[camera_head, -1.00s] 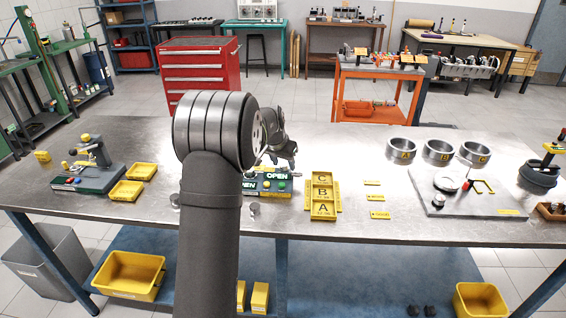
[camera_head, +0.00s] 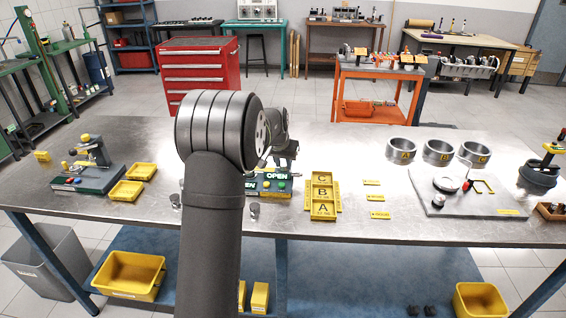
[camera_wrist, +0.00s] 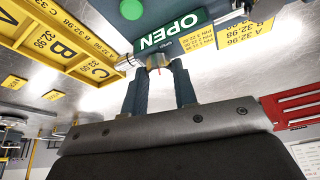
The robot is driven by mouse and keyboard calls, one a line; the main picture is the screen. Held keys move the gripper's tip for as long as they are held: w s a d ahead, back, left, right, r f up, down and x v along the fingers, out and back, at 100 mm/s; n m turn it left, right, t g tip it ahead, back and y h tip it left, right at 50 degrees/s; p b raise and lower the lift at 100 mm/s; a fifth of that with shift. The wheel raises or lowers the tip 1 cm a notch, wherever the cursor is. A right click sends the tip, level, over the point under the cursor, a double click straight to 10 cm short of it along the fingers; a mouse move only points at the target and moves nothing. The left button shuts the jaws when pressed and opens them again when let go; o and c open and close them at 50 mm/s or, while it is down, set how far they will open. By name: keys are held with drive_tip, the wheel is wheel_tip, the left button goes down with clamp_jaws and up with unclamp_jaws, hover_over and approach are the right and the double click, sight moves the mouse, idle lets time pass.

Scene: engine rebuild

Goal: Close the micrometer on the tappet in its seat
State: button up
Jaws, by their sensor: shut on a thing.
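The micrometer station (camera_head: 266,184) is a green and grey unit with a green OPEN panel, on the bench behind my arm, which hides its left part. The OPEN panel (camera_wrist: 172,32) is upside down in the wrist view. My gripper (camera_head: 290,158) is over the station, partly behind my own arm. In the wrist view, my gripper (camera_wrist: 159,75) has its fingers closed on a small metal part (camera_wrist: 158,62) just in front of the panel. The fingers hide most of that part, so I cannot tell whether it is the tappet or a micrometer piece.
A yellow tray lettered A, B and C (camera_head: 322,217) stands right of the station. Yellow bins (camera_head: 126,190) and a grey device (camera_head: 90,172) are left. A grey plate (camera_head: 470,205) and three lettered rings are right.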

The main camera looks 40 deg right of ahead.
drive_tip(key=n, duration=0.2)
drive_tip(key=n+t+y, duration=0.1)
drive_tip(key=n, duration=0.2)
drive_tip(key=shift+s+d+t+y, duration=0.1)
drive_tip(key=shift+t+y, duration=0.2)
drive_tip(key=n+y, duration=0.1)
drive_tip(key=n, duration=0.2)
drive_tip(key=n+y, duration=0.1)
drive_tip(key=n, duration=0.2)
drive_tip(key=shift+d+t, duration=0.15)
drive_tip(key=shift+t, duration=0.15)
drive_tip(key=n+y, duration=0.2)
drive_tip(key=n, duration=0.3)
drive_tip(key=shift+d+f, duration=0.1)
drive_tip(key=shift+d, duration=0.05)
drive_tip(key=n+g+y, duration=0.1)
drive_tip(key=n, duration=0.5)
drive_tip(key=shift+d+g+y, duration=0.1)
drive_tip(key=shift+g+y, duration=0.3)
drive_tip(key=o, duration=1)
